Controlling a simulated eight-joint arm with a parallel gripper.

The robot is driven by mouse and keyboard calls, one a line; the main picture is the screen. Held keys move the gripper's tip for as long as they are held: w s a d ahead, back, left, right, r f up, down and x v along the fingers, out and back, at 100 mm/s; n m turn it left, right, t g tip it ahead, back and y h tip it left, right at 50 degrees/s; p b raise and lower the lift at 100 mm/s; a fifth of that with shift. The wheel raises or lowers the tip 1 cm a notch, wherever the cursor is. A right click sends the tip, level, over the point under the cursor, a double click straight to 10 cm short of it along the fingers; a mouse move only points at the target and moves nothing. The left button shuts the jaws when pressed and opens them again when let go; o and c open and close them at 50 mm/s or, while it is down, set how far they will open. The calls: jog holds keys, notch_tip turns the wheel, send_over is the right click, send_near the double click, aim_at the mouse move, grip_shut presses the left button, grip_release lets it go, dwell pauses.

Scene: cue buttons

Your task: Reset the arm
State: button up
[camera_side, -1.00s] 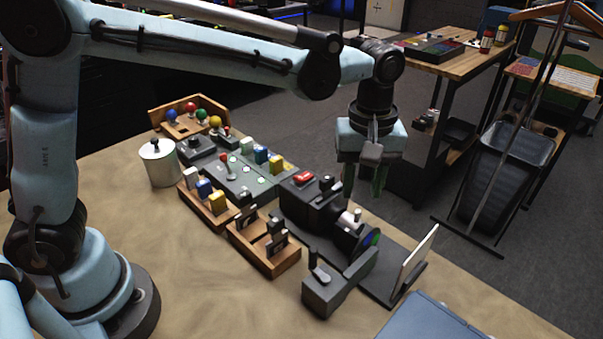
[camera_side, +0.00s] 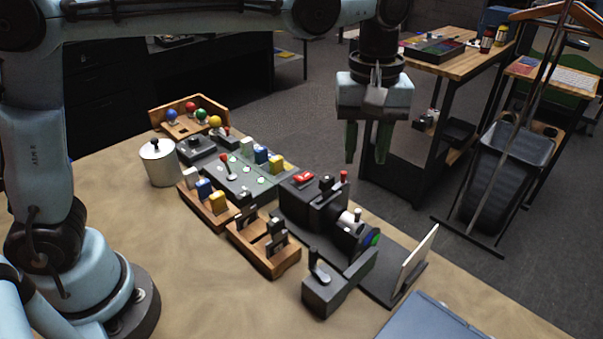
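My gripper (camera_side: 367,158) hangs at the upper right of the side view, pointing down. Its two dark green fingers are apart with a gap between them, and nothing shows between them. In the picture it is above and to the right of the black projector-like device (camera_side: 318,208), which has a red button (camera_side: 303,177) on top. It touches nothing that I can see. My arm reaches across the top of the picture, and part of it is cut off by the upper edge.
The table (camera_side: 110,207) holds a metal canister (camera_side: 158,162), a rack of coloured balls (camera_side: 193,118), a wooden block tray (camera_side: 209,204), a two-slot wooden box (camera_side: 264,246), a lever box (camera_side: 336,284) and a white panel (camera_side: 415,260). Clear air surrounds my gripper.

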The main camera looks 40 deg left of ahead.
jog(key=s+a+f+m+t, duration=0.3)
jog(key=s+a+m, duration=0.1)
jog(key=a, duration=0.4)
jog(key=s+a+f+m+t, duration=0.3)
jog(key=s+a+m+t, duration=0.1)
jog(key=s+a, duration=0.3)
jog(key=shift+a+m, duration=0.4)
jog(key=shift+a, duration=0.7)
dwell(0.5)
